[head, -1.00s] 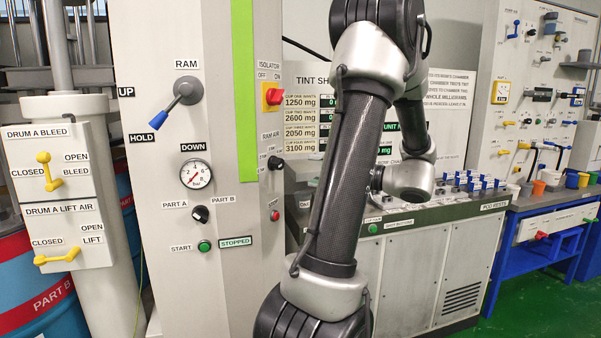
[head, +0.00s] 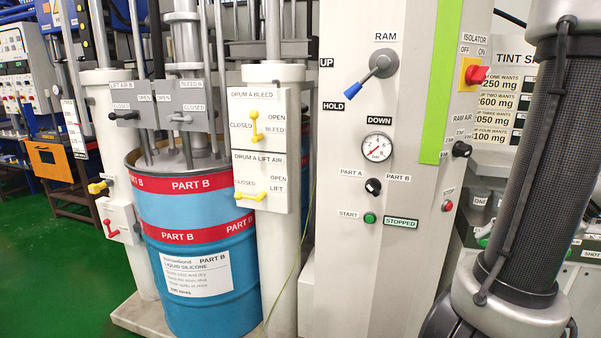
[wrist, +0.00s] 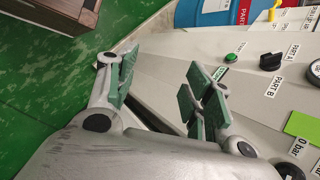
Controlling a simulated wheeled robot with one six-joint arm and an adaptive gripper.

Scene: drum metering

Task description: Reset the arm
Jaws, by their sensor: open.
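My gripper (wrist: 158,98) shows in the wrist view with its two green-padded fingers spread apart and nothing between them. Beyond the fingers lie the grey control column's face and the green floor. In the head view my arm stands at the right edge, and the gripper itself is out of that view. The control column (head: 350,275) carries a blue-handled RAM lever (head: 372,76), a pressure gauge (head: 377,147), a black PART A/PART B selector (head: 373,187) and a green START button (head: 369,218) beside a STOPPED label.
A blue PART B drum (head: 195,260) with red bands stands left of the column. A yellow bleed handle (head: 255,127) and a yellow lift air handle (head: 250,196) are on the post beside it. A red isolator switch (head: 475,75) is near my arm. Green floor (head: 60,270) is open at left.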

